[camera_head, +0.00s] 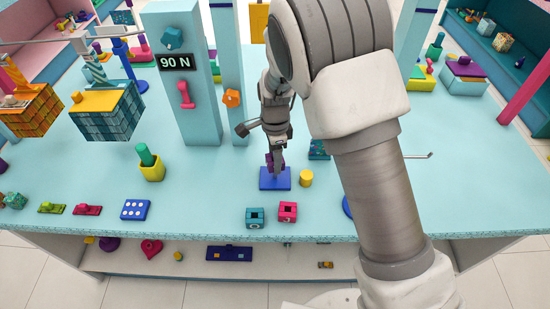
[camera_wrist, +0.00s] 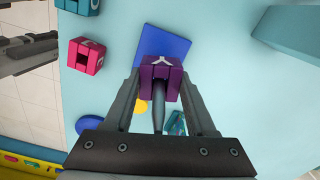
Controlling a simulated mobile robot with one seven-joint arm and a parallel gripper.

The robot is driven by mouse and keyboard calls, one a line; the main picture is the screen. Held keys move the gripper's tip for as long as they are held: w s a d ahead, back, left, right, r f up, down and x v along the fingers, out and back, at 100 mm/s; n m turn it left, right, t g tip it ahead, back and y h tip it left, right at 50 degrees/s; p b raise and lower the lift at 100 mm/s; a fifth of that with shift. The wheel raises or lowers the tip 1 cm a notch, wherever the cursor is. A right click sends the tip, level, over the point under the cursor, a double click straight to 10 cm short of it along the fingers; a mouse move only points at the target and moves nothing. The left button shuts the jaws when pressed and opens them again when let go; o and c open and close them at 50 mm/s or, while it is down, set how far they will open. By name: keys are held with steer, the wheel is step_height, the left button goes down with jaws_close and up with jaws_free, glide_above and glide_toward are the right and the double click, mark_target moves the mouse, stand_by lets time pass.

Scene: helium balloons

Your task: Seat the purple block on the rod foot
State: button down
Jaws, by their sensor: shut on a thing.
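The purple block (camera_head: 275,161) is between the fingers of my gripper (camera_head: 276,148), over the blue rod foot (camera_head: 264,184). In the wrist view the purple block (camera_wrist: 162,82) shows a pale Y-shaped mark, and both fingers of my gripper (camera_wrist: 161,92) close on its sides. A grey rod (camera_wrist: 158,116) runs from the block toward the wrist camera. The blue foot (camera_wrist: 166,40) lies beyond the block. The block appears low over the foot; whether it touches it is hard to tell.
A teal block (camera_head: 255,218) and a pink block (camera_head: 287,211) stand in front of the foot. A yellow cylinder (camera_head: 306,178) stands close to its right. A tall pale-blue pillar (camera_head: 185,95) with a "90 N" sign rises at the left. Table space left of the foot is clear.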

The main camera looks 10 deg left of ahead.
steer(key=shift+r+p, duration=3.7)
steer(key=shift+r, duration=1.7)
